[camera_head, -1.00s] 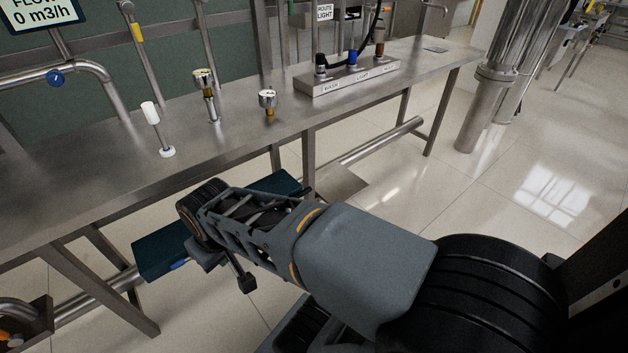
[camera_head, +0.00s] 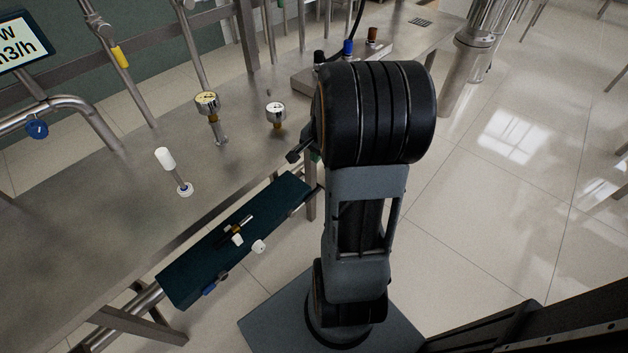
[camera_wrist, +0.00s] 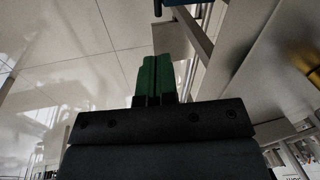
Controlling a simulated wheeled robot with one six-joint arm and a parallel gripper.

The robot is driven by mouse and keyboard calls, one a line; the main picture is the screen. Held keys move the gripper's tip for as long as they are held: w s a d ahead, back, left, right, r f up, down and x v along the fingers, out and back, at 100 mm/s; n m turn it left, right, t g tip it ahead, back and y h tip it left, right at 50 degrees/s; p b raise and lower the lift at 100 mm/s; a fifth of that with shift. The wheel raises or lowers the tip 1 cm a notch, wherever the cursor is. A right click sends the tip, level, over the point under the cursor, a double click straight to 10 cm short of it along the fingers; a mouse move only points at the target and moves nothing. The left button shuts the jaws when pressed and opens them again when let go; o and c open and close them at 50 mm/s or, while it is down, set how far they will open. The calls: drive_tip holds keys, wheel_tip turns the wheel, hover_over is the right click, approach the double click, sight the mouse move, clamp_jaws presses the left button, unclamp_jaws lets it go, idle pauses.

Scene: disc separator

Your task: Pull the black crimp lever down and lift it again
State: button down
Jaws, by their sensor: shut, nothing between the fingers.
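My gripper's green fingers (camera_wrist: 157,75) point up the middle of the wrist view, side by side and shut with nothing between them. In the head view, my arm stands upright at center right and hides most of my gripper; a little green (camera_head: 316,154) shows at its left edge, near the bench front. A short black bar end (camera_wrist: 158,8) shows at the top of the wrist view, beyond the fingertips and apart from them. I cannot tell whether it is the crimp lever. I cannot clearly identify the lever in the head view.
A steel bench (camera_head: 90,225) holds a white-handled valve (camera_head: 171,170), two gauges (camera_head: 208,104) (camera_head: 276,114) and a block with a blue knob (camera_head: 348,47), partly behind my arm. A dark green tray (camera_head: 215,255) with small parts sits below the bench's front edge.

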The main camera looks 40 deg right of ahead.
sight(316, 193)
drive_tip(key=shift+m, duration=0.8)
drive_tip(key=w+d+f+b, duration=0.1)
drive_tip(key=f+b, duration=0.1)
drive_tip(key=f, duration=0.6)
drive_tip(key=w+f+b, duration=0.2)
drive_tip(key=f, duration=0.5)
drive_tip(key=w+d+f+b, duration=0.1)
drive_tip(key=f+b, duration=0.1)
drive_tip(key=f, duration=0.6)
drive_tip(key=shift+w+d+f, duration=0.2)
drive_tip(key=shift+d+f, duration=0.1)
drive_tip(key=shift+f, duration=0.05)
drive_tip(key=f, duration=0.1)
drive_tip(key=f+b, duration=0.1)
drive_tip(key=b, duration=0.1)
drive_tip(key=shift+d+f, duration=0.25)
drive_tip(key=shift+f, duration=0.15)
drive_tip(key=shift+r, duration=0.1)
drive_tip(key=shift+s, duration=0.1)
drive_tip(key=shift+r, duration=0.3)
drive_tip(key=s+d+r+p, duration=0.1)
drive_tip(key=d+r+p, duration=0.1)
drive_tip(key=r, duration=0.9)
drive_tip(key=s+d+r+p, duration=0.2)
drive_tip(key=r+p, duration=0.3)
drive_tip(key=r, duration=0.7)
drive_tip(key=shift+s+d+p, duration=0.3)
drive_tip(key=shift+d, duration=0.2)
